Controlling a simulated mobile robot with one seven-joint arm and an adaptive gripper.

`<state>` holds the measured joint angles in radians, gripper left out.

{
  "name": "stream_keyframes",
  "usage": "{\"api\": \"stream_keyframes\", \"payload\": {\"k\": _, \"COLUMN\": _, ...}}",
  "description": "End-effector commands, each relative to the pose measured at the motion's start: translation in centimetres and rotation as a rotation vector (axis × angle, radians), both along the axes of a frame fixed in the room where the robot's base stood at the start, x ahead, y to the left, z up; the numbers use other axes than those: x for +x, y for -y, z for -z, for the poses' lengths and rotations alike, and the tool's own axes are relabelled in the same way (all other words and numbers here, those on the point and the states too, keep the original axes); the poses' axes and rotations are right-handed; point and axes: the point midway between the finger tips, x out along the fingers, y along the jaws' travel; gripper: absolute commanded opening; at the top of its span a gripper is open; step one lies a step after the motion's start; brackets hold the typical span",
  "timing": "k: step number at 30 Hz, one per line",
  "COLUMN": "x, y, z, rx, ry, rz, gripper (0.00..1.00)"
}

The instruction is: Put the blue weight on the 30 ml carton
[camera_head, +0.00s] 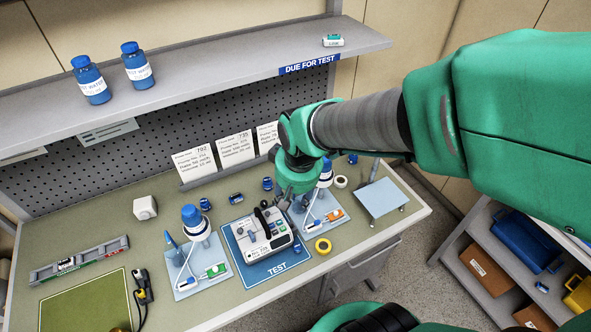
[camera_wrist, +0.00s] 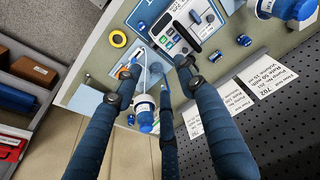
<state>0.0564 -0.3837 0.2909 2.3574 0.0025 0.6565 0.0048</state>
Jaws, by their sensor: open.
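Several small blue items stand or lie behind the test mat: one (camera_head: 205,204) at the left, a lying one with a pale label (camera_head: 236,198), one (camera_head: 267,184) near my gripper, and one (camera_head: 352,158) at the back right. I cannot tell which is the blue weight. No lettering reading 30 ml is legible, so I cannot pick out the carton. My gripper (camera_head: 277,205) hangs low over the back of a white pump (camera_head: 263,236) on the blue TEST mat (camera_head: 280,268). Its fingers (camera_wrist: 158,68) are spread and hold nothing in the wrist view.
Stands with blue-capped bottles (camera_head: 194,222) and (camera_head: 325,175) flank the pump. A yellow tape roll (camera_head: 323,246) lies to its right. Printed cards (camera_head: 235,148) stand behind. The shelf (camera_head: 200,82) above holds two blue bottles and a small box (camera_head: 333,40).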

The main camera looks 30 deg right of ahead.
Motion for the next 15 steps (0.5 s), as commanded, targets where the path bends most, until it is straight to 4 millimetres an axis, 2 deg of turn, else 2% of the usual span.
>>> {"api": "stream_keyframes", "payload": {"k": 1, "x": -0.4, "y": -0.3, "z": -2.0, "rx": -0.002, "ry": 0.030, "rz": -0.006, "gripper": 0.40}}
{"api": "stream_keyframes", "payload": {"k": 6, "x": -2.5, "y": -0.9, "z": -7.3, "rx": -0.006, "ry": 0.105, "rz": -0.023, "gripper": 0.40}}
{"api": "stream_keyframes", "payload": {"k": 12, "x": -5.8, "y": -1.6, "z": -12.7, "rx": -0.009, "ry": 0.191, "rz": -0.043, "gripper": 0.40}}
{"api": "stream_keyframes", "payload": {"k": 15, "x": -7.4, "y": -1.9, "z": -14.6, "rx": -0.010, "ry": 0.225, "rz": -0.051, "gripper": 0.40}}
